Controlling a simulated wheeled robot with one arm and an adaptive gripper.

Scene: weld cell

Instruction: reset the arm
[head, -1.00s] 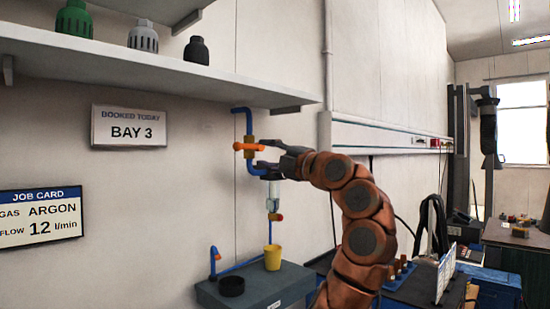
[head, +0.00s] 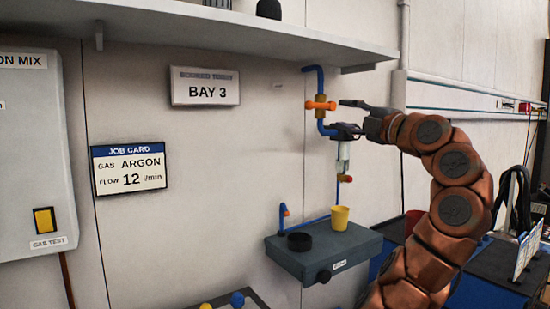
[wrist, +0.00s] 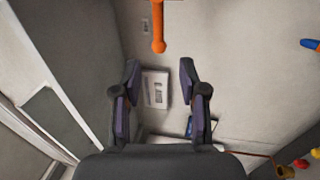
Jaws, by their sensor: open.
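My gripper (head: 343,117) is open and empty, at the end of my raised, bent arm. Its two fingers stand apart in the wrist view (wrist: 160,70), with nothing between the tips. In the head view it is just right of an orange valve handle (head: 320,105) on a blue pipe (head: 313,78). In the wrist view the orange handle (wrist: 158,35) hangs in from the top edge, ahead of the fingers. I cannot tell whether a finger touches the pipe or the clear tube (head: 343,152) below.
A grey shelf (head: 240,32) runs above. A grey block (head: 330,255) below carries a yellow cup (head: 340,218) and a black round dish (head: 299,241). A job card (head: 129,168), a BAY 3 sign (head: 205,88) and a grey cabinet (head: 35,150) are on the wall.

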